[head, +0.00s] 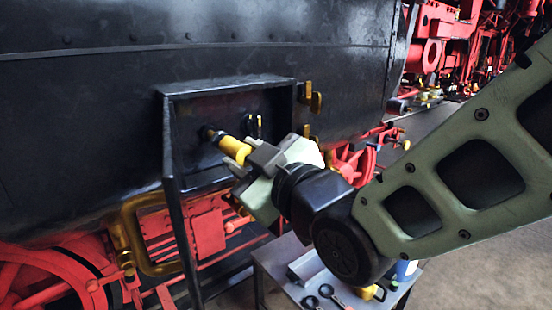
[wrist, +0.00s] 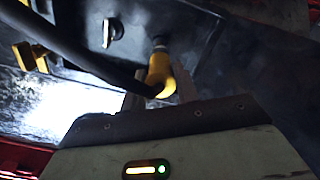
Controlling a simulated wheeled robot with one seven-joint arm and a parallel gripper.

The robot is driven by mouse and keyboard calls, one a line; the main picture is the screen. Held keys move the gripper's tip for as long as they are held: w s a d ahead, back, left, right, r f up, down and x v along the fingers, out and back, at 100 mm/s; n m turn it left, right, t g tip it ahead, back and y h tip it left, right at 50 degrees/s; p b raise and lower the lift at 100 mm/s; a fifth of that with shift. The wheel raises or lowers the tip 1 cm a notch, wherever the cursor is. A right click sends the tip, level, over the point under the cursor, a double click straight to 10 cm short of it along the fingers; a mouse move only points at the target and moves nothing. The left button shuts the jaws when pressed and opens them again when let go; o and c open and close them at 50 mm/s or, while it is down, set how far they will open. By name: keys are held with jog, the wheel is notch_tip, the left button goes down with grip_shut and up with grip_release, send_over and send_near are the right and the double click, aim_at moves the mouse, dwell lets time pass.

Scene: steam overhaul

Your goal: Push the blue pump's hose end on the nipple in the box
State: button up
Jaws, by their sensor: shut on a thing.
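The dark box (head: 225,86) is open on the side of the black boiler. The nipple (head: 209,132) sticks out of its back wall; its tip also shows in the wrist view (wrist: 159,42). My gripper (head: 240,158) is shut on the yellow hose end (head: 235,147), inside the box opening. The wrist view shows the yellow hose end (wrist: 160,70) between the fingers, in line with the nipple and very close to it. I cannot tell whether it is pushed on. A black hose (wrist: 75,50) runs from it to the upper left. The blue pump cannot be made out clearly.
Yellow handles (head: 312,98) sit at the box's right edge. A dark door or frame edge (head: 172,180) stands at its left. Below right, a grey table (head: 275,262) holds tools and a partly hidden blue item (head: 405,269). Red machinery (head: 60,275) lies beneath.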

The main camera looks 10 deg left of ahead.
jog(key=shift+w+a, duration=0.25)
jog(key=shift+a, duration=0.05)
jog(key=shift+w+a, duration=0.25)
dwell(0.4)
jog(key=shift+b+x, duration=0.4)
jog(key=shift+x, duration=0.6)
jog(key=shift+w+a, duration=0.2)
jog(key=shift+a, duration=0.1)
jog(key=o, duration=1.2)
jog(key=shift+f, duration=0.1)
